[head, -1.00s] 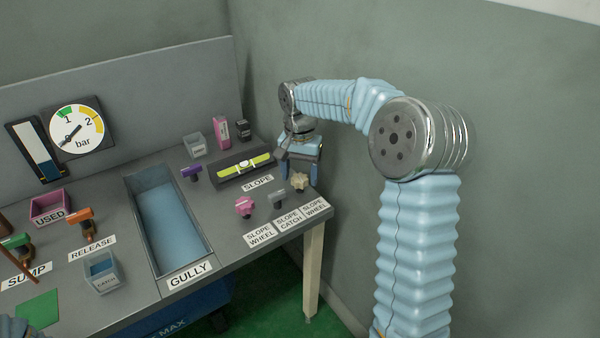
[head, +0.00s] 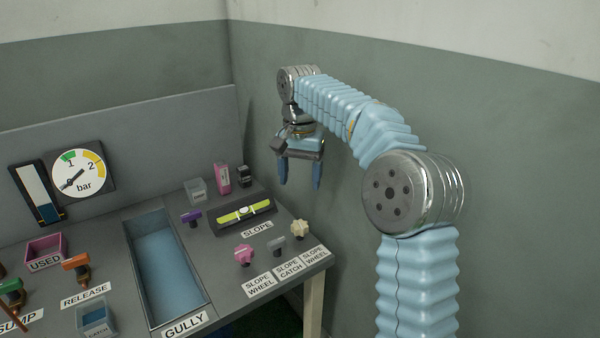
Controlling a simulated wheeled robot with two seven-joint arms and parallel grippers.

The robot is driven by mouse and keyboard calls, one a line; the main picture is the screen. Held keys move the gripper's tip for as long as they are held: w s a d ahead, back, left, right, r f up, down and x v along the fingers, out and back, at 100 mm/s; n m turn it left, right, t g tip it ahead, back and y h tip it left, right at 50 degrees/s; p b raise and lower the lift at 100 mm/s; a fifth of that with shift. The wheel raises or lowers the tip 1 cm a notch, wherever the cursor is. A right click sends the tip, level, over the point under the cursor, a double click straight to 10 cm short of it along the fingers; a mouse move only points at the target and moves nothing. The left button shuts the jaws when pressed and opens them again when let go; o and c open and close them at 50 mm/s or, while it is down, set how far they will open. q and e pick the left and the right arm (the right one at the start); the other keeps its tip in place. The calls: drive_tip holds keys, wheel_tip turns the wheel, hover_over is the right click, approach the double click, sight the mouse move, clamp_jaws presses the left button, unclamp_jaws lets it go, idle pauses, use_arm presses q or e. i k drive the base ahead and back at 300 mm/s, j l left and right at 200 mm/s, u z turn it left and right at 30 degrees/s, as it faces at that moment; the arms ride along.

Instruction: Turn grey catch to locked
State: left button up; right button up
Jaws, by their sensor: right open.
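The grey catch (head: 276,243) is a small grey handle on the bench's right part, behind the label "SLOPE CATCH" (head: 288,269). It stands between the pink slope wheel (head: 244,253) on its left and the cream slope wheel (head: 299,228) on its right. My right gripper (head: 299,187) is open and empty, with its fingers pointing down. It hangs in the air above and behind the catch, near the wall, apart from the catch and wheels. My left gripper is not in view.
A spirit level marked "SLOPE" (head: 245,214) lies behind the catch. A purple handle (head: 191,217), a pink box (head: 222,178) and a black box (head: 244,176) stand nearby. The gully basin (head: 165,265) is to the left. The wall is close on the right.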

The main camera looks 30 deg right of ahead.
sight(276, 245)
drive_tip(key=k, duration=1)
